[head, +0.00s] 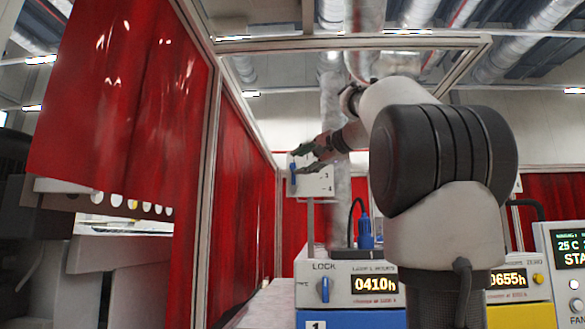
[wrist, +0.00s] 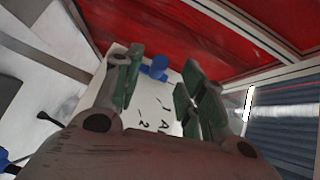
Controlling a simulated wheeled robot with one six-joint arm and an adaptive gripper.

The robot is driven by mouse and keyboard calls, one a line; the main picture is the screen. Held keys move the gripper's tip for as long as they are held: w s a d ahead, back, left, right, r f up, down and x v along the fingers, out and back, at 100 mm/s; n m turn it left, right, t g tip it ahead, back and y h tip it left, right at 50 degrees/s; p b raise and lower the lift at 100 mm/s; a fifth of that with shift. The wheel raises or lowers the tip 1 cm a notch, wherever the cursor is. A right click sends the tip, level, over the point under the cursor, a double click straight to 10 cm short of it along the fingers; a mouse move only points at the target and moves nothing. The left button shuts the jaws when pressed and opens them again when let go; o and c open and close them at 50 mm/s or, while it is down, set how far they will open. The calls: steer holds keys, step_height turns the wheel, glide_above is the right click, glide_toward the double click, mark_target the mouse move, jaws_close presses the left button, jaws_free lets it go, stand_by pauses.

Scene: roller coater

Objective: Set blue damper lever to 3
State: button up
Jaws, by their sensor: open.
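The blue damper lever (head: 292,174) stands at the left side of a white plate (head: 318,184) on a post in the head view. In the wrist view the lever (wrist: 155,69) shows at the far edge of the plate (wrist: 150,108), between and beyond the fingers. The plate carries dark marks; a 2 is readable, others are unclear. My gripper (head: 300,158) is at the plate's upper left, close to the lever. In the wrist view my gripper (wrist: 164,68) is open, with green pads on both sides of the lever. Contact cannot be told.
Red curtains (head: 240,185) on a metal frame hang at the left. Below the plate are a control box with a 0410h display (head: 375,284) and a blue knob (head: 324,289). A blue plug-like part (head: 364,232) stands on top. Another display panel (head: 570,250) is at right.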

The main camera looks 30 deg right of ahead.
mark_target(293, 170)
steer(key=x, duration=0.5)
steer(key=shift+a, duration=0.1)
steer(key=shift+c, duration=0.5)
jaws_close()
